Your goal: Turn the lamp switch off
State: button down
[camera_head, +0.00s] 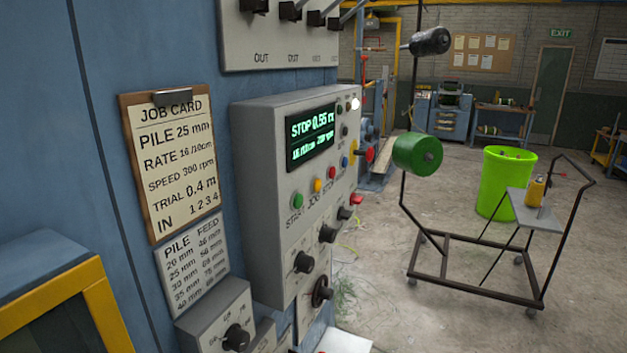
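I see no control plainly labelled as the lamp switch. A small grey box (205,312) low on the blue wall carries a black rotary knob (236,338); its small labels are too blurred to read surely. The grey control panel (262,215) above it has further black knobs, one at its lower front (304,262) and another to the right (327,233). A small white light (354,103) glows at the panel's upper right edge. My gripper is not in view.
A green display (311,137) reads STOP. A job card (173,160) hangs left of the panel, and a yellow-framed blue box (70,300) juts out lower left. A black wheeled frame (470,285) with a green spool (417,154) stands right on the concrete floor.

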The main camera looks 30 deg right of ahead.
aim_at(343, 214)
jog(key=l+u, duration=0.4)
jog(key=l, duration=0.15)
jog(key=l+u, duration=0.4)
jog(key=l, duration=0.2)
jog(key=k+l+u, duration=0.1)
jog(key=l+u, duration=0.3)
jog(key=l, duration=0.15)
